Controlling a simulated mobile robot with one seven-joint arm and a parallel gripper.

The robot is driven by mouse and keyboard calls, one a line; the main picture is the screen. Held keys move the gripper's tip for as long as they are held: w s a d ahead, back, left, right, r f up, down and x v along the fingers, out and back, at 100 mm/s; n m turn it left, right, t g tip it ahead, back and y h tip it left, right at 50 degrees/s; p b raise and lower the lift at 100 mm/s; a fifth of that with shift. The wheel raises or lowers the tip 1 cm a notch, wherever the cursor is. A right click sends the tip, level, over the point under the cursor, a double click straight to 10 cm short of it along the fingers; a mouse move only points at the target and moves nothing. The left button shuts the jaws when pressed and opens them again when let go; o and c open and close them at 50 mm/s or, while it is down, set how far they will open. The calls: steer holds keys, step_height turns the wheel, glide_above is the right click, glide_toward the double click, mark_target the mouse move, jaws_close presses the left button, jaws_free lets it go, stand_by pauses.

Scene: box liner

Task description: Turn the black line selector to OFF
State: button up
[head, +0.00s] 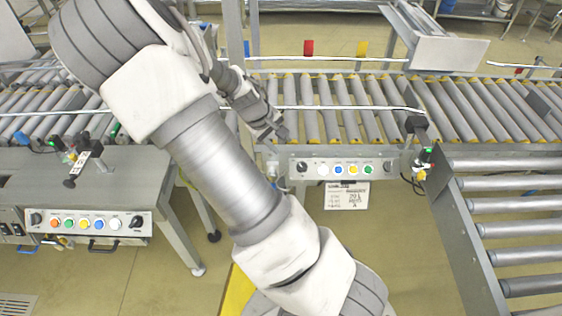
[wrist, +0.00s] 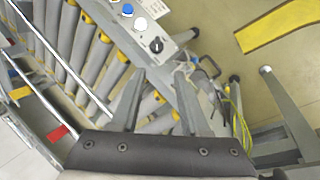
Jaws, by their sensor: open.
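A black selector knob (head: 302,166) sits at the left end of the front panel of the middle conveyor. It also shows in the wrist view (wrist: 156,45), as a round black knob with a light pointer mark, beyond my fingertips. A second black knob (head: 387,166) is at the right end of that panel. The labels are too small to read, so I cannot tell which position either knob points to. My gripper (wrist: 160,74) is open and empty, its two fingers apart and short of the left knob. In the head view my gripper (head: 281,132) is above and left of that knob.
A second control panel (head: 88,223) with black end knobs is at the left. A roller conveyor (head: 345,105) lies behind the middle panel. A cable (wrist: 238,110) hangs right of my fingers.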

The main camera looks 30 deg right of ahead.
mark_target(301, 166)
steer(key=b+x, duration=0.2)
steer(key=x, duration=0.4)
steer(key=b+x, duration=0.1)
steer(key=x, duration=0.5)
steer(key=b+x, duration=0.2)
steer(key=x, duration=0.4)
steer(key=shift+w+d+r+b, duration=0.15)
steer(key=shift+w+d+b, duration=0.1)
steer(key=shift+w+b, duration=0.1)
jaws_close()
